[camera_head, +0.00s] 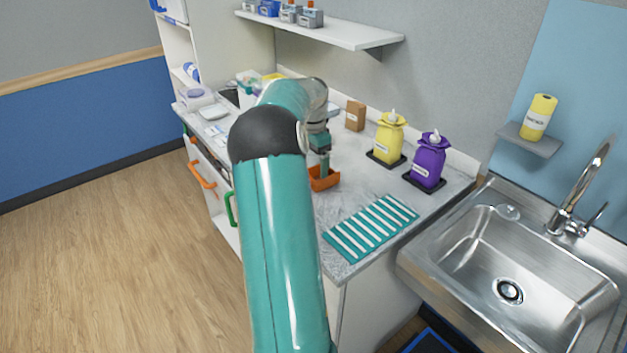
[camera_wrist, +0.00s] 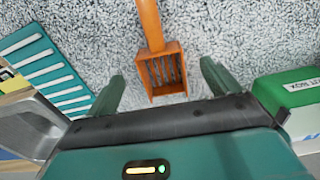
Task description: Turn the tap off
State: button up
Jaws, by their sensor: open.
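The silver tap (camera_head: 581,187) stands at the back of the steel sink on the right of the head view, with a curved spout. Its lever handle (camera_head: 597,214) sticks up to the right of the spout's base. I cannot make out a water stream. My gripper (camera_head: 322,165) is over the counter, well left of the tap and apart from it. In the wrist view my gripper (camera_wrist: 163,78) has its two fingers spread wide, with nothing held. The tap does not show in the wrist view.
An orange slotted scoop (camera_wrist: 166,72) lies below my fingers. The steel sink (camera_head: 452,262) adjoins the counter. A teal-and-white striped mat (camera_head: 371,229), a yellow bottle (camera_head: 388,139) and a purple bottle (camera_head: 429,161) stand between. A small shelf (camera_head: 528,139) holds a yellow roll above.

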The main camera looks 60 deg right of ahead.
aim_at(314, 175)
notch_tip(314, 175, down, 6)
jog(key=shift+r, duration=0.1)
jog(key=shift+c, duration=0.2)
jog(key=c, duration=1.1)
jog(key=shift+r, duration=0.15)
